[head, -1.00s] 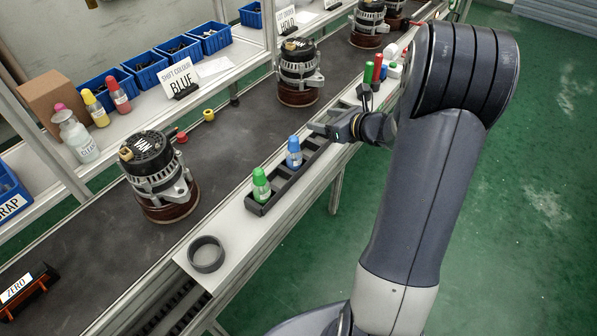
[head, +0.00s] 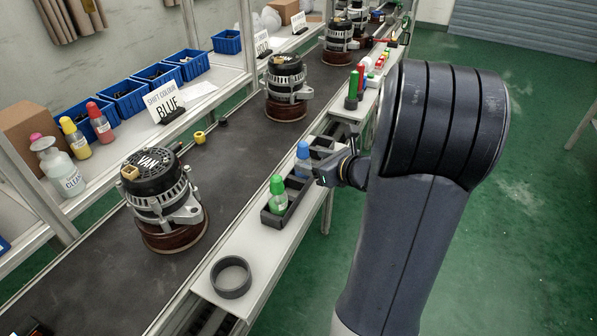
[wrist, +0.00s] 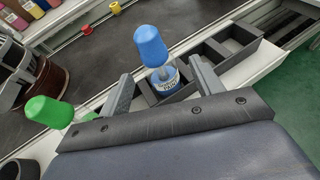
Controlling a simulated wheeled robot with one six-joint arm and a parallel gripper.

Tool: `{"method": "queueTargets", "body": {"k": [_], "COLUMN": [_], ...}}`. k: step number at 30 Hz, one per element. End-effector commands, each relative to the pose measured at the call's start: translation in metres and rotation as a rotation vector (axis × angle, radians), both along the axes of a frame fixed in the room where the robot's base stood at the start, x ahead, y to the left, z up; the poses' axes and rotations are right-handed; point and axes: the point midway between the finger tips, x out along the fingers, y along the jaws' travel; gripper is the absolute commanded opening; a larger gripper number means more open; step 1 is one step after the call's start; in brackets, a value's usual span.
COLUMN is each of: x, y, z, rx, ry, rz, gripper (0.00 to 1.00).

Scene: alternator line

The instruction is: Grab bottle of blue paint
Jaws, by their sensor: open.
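The bottle of blue paint (head: 303,158) has a blue cap and stands upright in a compartment of the dark tray (head: 268,215) on the white ledge. In the wrist view the blue bottle (wrist: 163,77) stands between the two fingers, with a gap showing at each side. My gripper (head: 322,172) is open and empty, close beside the bottle; in the wrist view its fingers (wrist: 160,98) reach to either side of it. The finger tips are partly hidden in the head view. A green-capped bottle (head: 278,194) stands in the same tray, and its cap (wrist: 48,112) shows at left in the wrist view.
A dark ring (head: 231,277) lies on the ledge nearer the front. An alternator (head: 160,195) stands on the belt to the left, another (head: 287,88) farther back. Red and green items (head: 355,85) stand farther along the ledge. Other tray compartments (wrist: 228,48) look empty.

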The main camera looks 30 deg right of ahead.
Motion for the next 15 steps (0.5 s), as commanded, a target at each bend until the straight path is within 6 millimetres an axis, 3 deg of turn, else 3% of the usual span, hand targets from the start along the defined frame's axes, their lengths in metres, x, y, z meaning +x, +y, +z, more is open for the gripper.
{"method": "queueTargets", "body": {"k": [15], "x": [0.051], "y": [0.017], "z": [-0.027], "rx": [0.0], "ry": [0.001], "rz": [0.002], "gripper": [0.62]}}
